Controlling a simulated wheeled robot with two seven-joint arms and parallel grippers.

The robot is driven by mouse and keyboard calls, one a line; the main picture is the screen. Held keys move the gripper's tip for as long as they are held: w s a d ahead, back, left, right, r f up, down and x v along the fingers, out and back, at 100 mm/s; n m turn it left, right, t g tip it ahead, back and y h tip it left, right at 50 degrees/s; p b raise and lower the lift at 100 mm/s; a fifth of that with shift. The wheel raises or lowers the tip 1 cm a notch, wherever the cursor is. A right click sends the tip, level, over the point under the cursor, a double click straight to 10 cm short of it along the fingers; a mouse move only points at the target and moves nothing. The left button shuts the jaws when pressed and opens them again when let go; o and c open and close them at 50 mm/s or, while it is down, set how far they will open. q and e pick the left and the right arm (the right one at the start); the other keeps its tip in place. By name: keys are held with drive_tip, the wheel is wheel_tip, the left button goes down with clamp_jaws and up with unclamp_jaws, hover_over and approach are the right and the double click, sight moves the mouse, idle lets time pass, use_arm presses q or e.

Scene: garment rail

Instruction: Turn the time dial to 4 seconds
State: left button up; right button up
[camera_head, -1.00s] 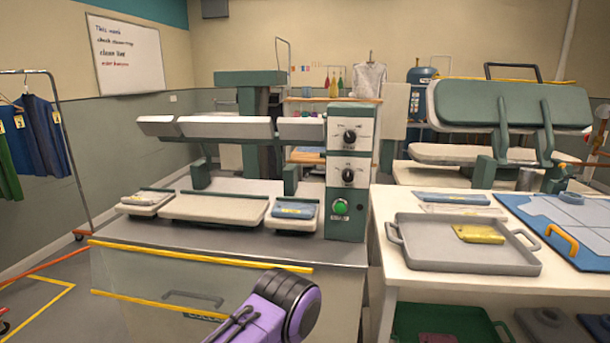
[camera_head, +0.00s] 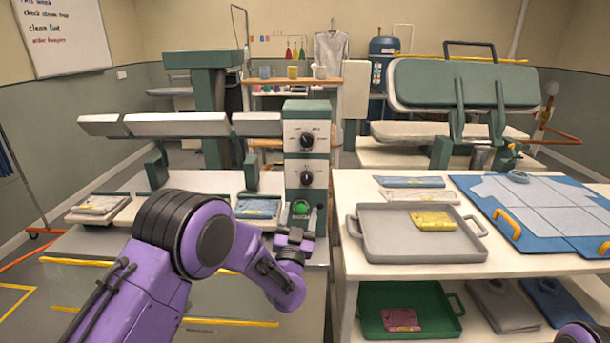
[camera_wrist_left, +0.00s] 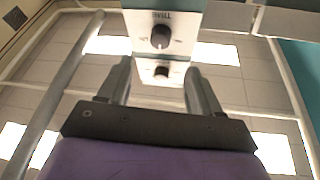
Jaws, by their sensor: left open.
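The press's green and white control box (camera_head: 306,107) carries an upper dial (camera_head: 306,140) and a lower dial (camera_head: 306,178), both black knobs on white plates. My left gripper (camera_head: 294,240) is open, in front of the box's base, below both dials in the head view. In the left wrist view, two dials, the larger knob (camera_wrist_left: 161,37) and the smaller knob (camera_wrist_left: 161,72), show beyond and between the open fingers (camera_wrist_left: 159,80). My right gripper is out of view.
A green button (camera_head: 300,207) sits below the dials, close above my left gripper. Press pads (camera_head: 180,125) extend left of the box. A table with a grey tray (camera_head: 400,245) and blue board (camera_head: 480,205) stands at right.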

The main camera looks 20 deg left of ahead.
sight(306, 181)
use_arm(q)
drive_tip(key=p+x, duration=0.3)
drive_tip(key=x, duration=0.6)
drive_tip(key=shift+w+r+p, duration=0.2)
drive_tip(key=shift+p, duration=0.1)
drive_tip(key=shift+w+r, duration=0.15)
drive_tip(key=shift+w, duration=0.35)
drive_tip(key=shift+a, duration=0.1)
drive_tip(key=shift+c, duration=0.3)
drive_tip(key=c, duration=1)
